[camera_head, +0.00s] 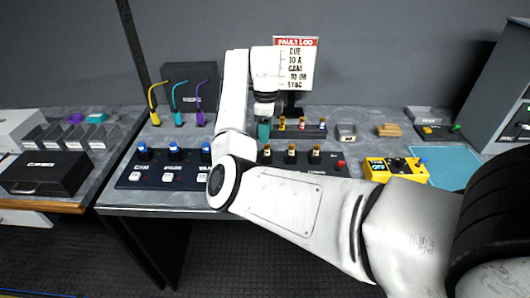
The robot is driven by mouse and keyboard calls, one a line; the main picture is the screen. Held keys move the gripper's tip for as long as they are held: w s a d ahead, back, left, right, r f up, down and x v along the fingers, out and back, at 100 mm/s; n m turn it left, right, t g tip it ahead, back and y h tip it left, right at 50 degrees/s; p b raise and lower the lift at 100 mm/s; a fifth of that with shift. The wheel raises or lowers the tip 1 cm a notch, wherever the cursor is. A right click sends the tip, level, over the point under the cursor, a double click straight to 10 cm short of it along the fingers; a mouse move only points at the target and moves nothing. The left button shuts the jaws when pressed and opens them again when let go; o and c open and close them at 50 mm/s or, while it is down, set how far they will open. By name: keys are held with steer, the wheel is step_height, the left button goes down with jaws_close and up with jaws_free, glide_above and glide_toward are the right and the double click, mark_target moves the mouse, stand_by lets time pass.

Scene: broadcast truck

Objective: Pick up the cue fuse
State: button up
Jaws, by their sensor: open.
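A dark rack (312,131) at the back of the bench holds several small upright fuses with coloured bands. A yellowish one (281,124) is at its left end, beside my gripper, and others (302,123) stand further right. Their labels are too small to read, so I cannot tell which is the cue fuse. My arm covers the area left of the rack.
A dark panel (330,166) with several gold-topped parts lies in front of the rack. A fault log sign (297,65) stands behind. A blue-knobbed panel (150,173) is left, a yellow box (393,168) and small tray (346,132) right.

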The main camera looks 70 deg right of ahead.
mark_target(267, 146)
steer(key=shift+d+f+p, duration=0.15)
steer(key=shift+f+p, duration=0.2)
steer(key=shift+f, duration=1.4)
steer(key=shift+d+f+p, duration=0.1)
steer(key=shift+f+p, duration=0.2)
steer(key=shift+f, duration=1.4)
jaws_close()
